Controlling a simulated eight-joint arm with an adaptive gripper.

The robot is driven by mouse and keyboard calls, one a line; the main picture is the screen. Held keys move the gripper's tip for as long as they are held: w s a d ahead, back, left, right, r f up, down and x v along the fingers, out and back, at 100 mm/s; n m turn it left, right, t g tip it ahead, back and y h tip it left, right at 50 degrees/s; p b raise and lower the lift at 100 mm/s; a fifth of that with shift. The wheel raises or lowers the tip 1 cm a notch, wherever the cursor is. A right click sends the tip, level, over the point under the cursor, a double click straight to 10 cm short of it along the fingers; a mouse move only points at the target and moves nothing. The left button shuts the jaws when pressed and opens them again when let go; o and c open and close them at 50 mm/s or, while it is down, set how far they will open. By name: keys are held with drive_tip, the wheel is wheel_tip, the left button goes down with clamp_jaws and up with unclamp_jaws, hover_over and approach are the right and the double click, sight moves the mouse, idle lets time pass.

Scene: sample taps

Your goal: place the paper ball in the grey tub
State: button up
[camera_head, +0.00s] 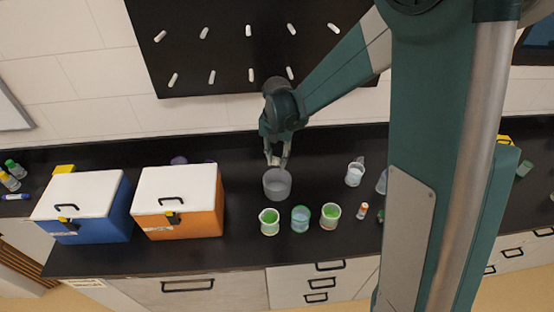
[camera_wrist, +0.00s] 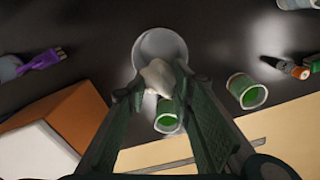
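The grey tub (camera_head: 277,185) stands on the dark bench, below my gripper (camera_head: 277,153) in the head view. In the wrist view its round rim and inside (camera_wrist: 158,42) show just beyond the fingertips. My gripper (camera_wrist: 158,82) is shut on a crumpled whitish paper ball (camera_wrist: 157,75), which sits between the two fingertips. The ball overlaps the near part of the tub in the wrist view and appears above it, not resting inside. In the head view the ball is small and partly hidden by the fingers.
Cups with green (camera_head: 269,222) and bluish contents (camera_head: 300,219) stand in front of the tub. An orange cooler box (camera_head: 180,202) and a blue one (camera_head: 85,207) are at left. A clear beaker (camera_head: 354,174) stands at right. The bench behind the tub is mostly clear.

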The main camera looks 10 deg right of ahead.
sight(277, 166)
drive_tip(key=shift+f+b, duration=1.9)
drive_tip(key=shift+f, duration=3.3)
drive_tip(key=o, duration=0.7)
drive_tip(key=shift+r, duration=0.1)
drive_tip(key=shift+r+p, duration=1.2)
drive_tip(key=shift+r, duration=2.2)
drive_tip(key=shift+s+d+r, duration=0.1)
